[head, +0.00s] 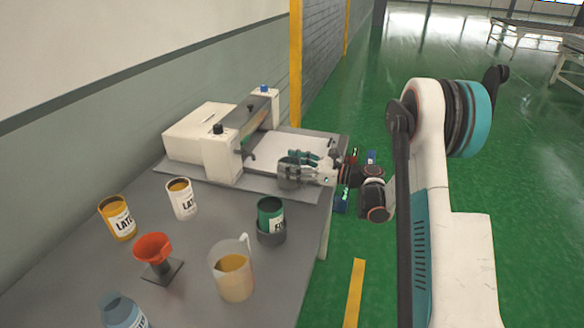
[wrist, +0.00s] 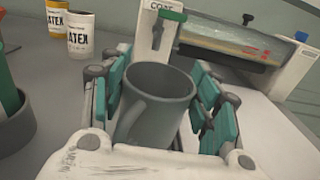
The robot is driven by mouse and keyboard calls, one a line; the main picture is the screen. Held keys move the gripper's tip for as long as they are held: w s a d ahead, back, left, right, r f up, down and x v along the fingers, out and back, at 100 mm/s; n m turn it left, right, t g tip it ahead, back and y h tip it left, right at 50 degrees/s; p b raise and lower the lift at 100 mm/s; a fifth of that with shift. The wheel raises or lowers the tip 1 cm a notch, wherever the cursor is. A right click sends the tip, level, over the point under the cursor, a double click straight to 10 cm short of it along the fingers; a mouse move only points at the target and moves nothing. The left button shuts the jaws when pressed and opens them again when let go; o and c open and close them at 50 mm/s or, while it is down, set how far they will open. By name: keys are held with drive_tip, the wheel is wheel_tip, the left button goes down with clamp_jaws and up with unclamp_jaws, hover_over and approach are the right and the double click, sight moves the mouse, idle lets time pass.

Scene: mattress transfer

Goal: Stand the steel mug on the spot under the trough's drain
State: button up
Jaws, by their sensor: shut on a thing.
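The grey steel mug (head: 289,176) is upright between the fingers of my gripper (head: 306,166), over the right part of the machine's grey base plate. In the wrist view the mug (wrist: 150,112) shows an empty-looking inside, its handle toward the camera, and teal finger pads on both sides. My gripper is shut on it. The trough (wrist: 235,45) holds brownish liquid between two white end blocks, behind the mug; it also shows in the head view (head: 256,122). I cannot make out the drain's outlet or the spot under it clearly. Whether the mug touches the plate is unclear.
A white sheet (head: 285,152) lies on the base plate beside the trough. Latex cans (head: 182,199), an orange funnel on a stand (head: 153,249), a green can in a dark holder (head: 270,216), a jug of amber liquid (head: 233,275) and a blue-grey bottle (head: 122,312) stand nearer.

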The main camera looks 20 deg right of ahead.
drive_tip(key=shift+w+a+f+b, duration=0.15)
drive_tip(key=shift+w+a+f, duration=0.3)
drive_tip(key=shift+a+f, duration=0.25)
drive_tip(key=shift+w+a+f+b, duration=0.15)
drive_tip(key=shift+w+a+f, duration=0.35)
drive_tip(key=shift+a, duration=0.25)
hover_over(262, 184)
drive_tip(key=shift+s+a+b, duration=0.1)
drive_tip(key=shift+b, duration=0.35)
drive_tip(key=shift+f+b, duration=0.25)
drive_tip(key=shift+b, duration=0.05)
drive_tip(key=o, duration=1.2)
